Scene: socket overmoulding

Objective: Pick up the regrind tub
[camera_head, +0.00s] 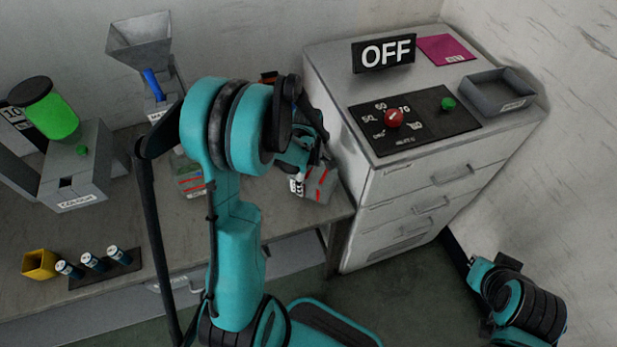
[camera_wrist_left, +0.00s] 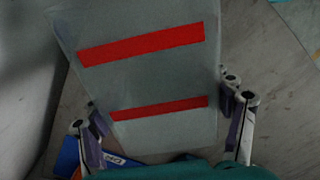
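A grey, see-through tub with red bands (camera_head: 321,184) stands near the right end of the bench, partly hidden by my left gripper (camera_head: 298,165); I take it for the regrind tub. In the left wrist view the tub (camera_wrist_left: 155,82) fills the middle, with two red bands across it. My left gripper (camera_wrist_left: 165,125) has one finger on each side of it. The fingers look open, with narrow gaps beside the tub. Of my right arm only a teal and black part shows at the lower right of the head view; its gripper is out of view.
A second red-banded container (camera_head: 190,180) stands left of my arm. A hopper (camera_head: 140,45), green-topped machine (camera_head: 50,115), yellow cup (camera_head: 39,264) and vial rack (camera_head: 105,268) share the bench. A drawer cabinet (camera_head: 400,190) with an OFF sign (camera_head: 384,53) stands close right.

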